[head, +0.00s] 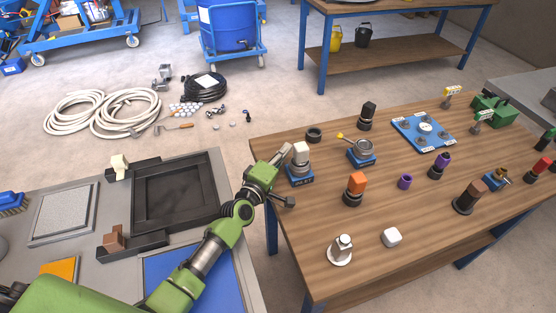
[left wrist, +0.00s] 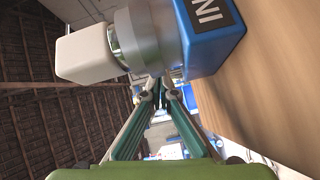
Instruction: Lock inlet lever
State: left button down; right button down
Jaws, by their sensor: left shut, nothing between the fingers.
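The inlet lever unit stands near the left edge of the wooden table. It has a white block-shaped handle (head: 301,148), a grey round collar (head: 300,165) and a blue base (head: 299,181) with a dark label. In the left wrist view the white handle (left wrist: 86,53), grey collar (left wrist: 155,38) and blue base (left wrist: 216,50) are close, and the label reads "IN", cut off by the frame. My left gripper (head: 285,152) is shut and empty, right beside the unit on its left. Its fingertips (left wrist: 158,88) also show in the wrist view; contact cannot be told.
A blue plate (head: 425,132) lies further back. The table's front left is mostly clear.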

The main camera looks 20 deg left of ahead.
pick_arm(q)
jog(key=shift+x, duration=1.1)
jog(key=shift+f+b, duration=0.1)
jog(key=shift+b, duration=0.3)
jog(key=h+b, duration=0.1)
jog(key=b, duration=0.1)
jog(key=m+h+b, duration=0.1)
jog(key=b, duration=0.2)
jog(key=shift+w+d+f+m+g, duration=0.1)
jog(key=shift+w+d+m+g, duration=0.15)
jog(key=shift+d+m+g, duration=0.1)
jog(key=shift+s+d+r+h, duration=0.1)
jog(key=shift+d+r+h, duration=0.1)
jog(key=shift+h, duration=0.1)
jog(key=shift+s+d+r+b, duration=0.15)
jog(key=shift+d+b, duration=0.1)
jog(key=shift+b, duration=0.15)
